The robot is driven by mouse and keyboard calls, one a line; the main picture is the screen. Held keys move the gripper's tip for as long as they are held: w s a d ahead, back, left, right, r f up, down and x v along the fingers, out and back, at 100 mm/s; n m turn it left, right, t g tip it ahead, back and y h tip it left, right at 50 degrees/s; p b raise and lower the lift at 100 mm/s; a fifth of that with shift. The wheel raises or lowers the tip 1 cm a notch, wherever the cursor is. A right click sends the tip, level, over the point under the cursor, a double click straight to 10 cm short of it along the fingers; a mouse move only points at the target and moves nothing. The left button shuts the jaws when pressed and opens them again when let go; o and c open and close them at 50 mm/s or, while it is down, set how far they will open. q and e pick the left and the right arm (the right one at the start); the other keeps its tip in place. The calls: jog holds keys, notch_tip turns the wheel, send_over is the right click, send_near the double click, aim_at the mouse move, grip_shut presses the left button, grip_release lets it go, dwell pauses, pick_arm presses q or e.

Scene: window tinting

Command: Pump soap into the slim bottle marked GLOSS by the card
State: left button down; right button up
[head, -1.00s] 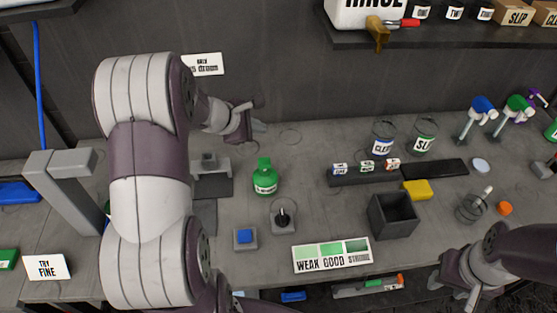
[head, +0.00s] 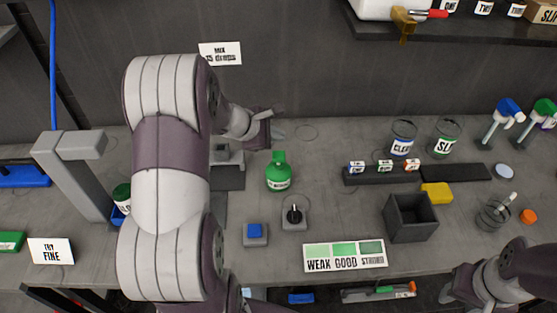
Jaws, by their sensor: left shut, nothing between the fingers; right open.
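A green bottle (head: 279,178) with a narrow neck and a small white label stands mid-bench; I cannot read its label. A container with a dark green top (head: 122,193) and a partly covered label stands left of my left arm; I cannot tell whether it is marked GLOSS. A wall card (head: 220,54) begins with MIX; its lower line is hard to read. My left gripper (head: 274,127) is shut and empty, behind and above the green bottle, not touching it. My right gripper (head: 455,292) is open and empty at the lower right, beyond the bench's front edge.
A black open box (head: 411,218), a yellow sponge (head: 436,193) and labelled clear cups (head: 403,140) stand on the right. A WEAK GOOD STRONG card (head: 345,255) lies in front. A grey post (head: 75,180) rises at left. A shelf (head: 460,42) overhangs the back right.

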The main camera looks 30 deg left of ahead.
aim_at(282, 154)
pick_arm(q)
jog(key=shift+f+b, duration=1.25)
jog(key=shift+f, duration=0.5)
pick_arm(e)
jog(key=shift+f, duration=1.7)
pick_arm(q)
jog(key=shift+f+b, duration=0.4)
jog(key=shift+b, duration=0.15)
pick_arm(e)
jog(key=shift+f, duration=0.55)
pick_arm(q)
jog(key=shift+f+b, duration=0.95)
jog(key=shift+b, duration=0.05)
pick_arm(e)
jog(key=shift+f, duration=0.95)
pick_arm(q)
jog(key=shift+r+p, duration=1.05)
jog(key=shift+r, duration=0.3)
pick_arm(e)
jog(key=shift+r, duration=1.05)
pick_arm(q)
notch_tip(282, 154, up, 5)
jog(key=p, duration=0.4)
jog(key=shift+r, duration=0.1)
pick_arm(e)
notch_tip(282, 154, up, 4)
jog(key=shift+f, duration=0.1)
